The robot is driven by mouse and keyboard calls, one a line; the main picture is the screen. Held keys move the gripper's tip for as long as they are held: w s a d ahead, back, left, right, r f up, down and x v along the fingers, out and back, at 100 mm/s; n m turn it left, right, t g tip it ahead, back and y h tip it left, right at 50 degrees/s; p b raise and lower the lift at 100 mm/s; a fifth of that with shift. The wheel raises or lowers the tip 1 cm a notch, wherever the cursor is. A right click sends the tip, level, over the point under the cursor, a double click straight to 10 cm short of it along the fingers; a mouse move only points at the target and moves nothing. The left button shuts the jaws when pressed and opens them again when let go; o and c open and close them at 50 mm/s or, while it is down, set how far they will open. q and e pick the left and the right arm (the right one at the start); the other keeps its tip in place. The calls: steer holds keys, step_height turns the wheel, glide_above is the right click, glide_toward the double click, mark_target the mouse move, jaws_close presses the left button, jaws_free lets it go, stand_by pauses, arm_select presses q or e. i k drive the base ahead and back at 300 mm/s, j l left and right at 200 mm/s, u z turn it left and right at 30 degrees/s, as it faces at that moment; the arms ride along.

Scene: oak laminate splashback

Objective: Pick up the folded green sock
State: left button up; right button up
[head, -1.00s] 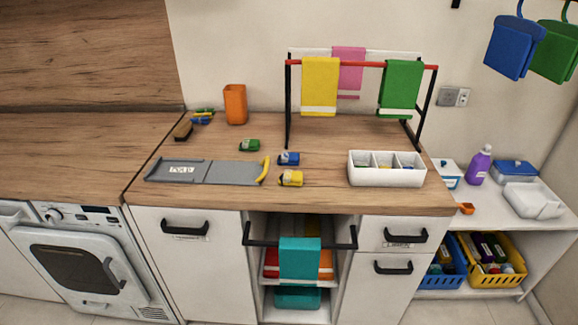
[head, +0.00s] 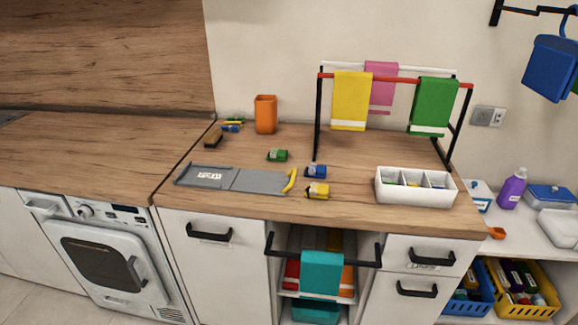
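The folded green sock (head: 277,155) lies on the wooden counter in the head view, behind the grey folding board. A folded blue sock (head: 316,171) and a folded yellow sock (head: 317,190) lie to its right and nearer the front. More small green and blue items (head: 232,126) lie at the back left, too small to make out fully. Neither of my grippers shows in this view.
The grey folding board (head: 262,181) with a yellow handle lies near the front edge. A white divided box (head: 416,188) is at the right. An orange cup (head: 265,114), a brush (head: 213,138) and a drying rack (head: 317,115) stand behind.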

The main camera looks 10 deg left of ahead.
mark_target(276, 154)
steer(key=i+l, duration=0.2)
steer(key=i, duration=0.3)
steer(key=i+u, duration=0.1)
steer(key=u, duration=0.25)
steer(key=i+l+u, duration=0.1)
steer(key=u, duration=0.55)
steer(key=i+l, duration=0.05)
steer(key=l, duration=0.05)
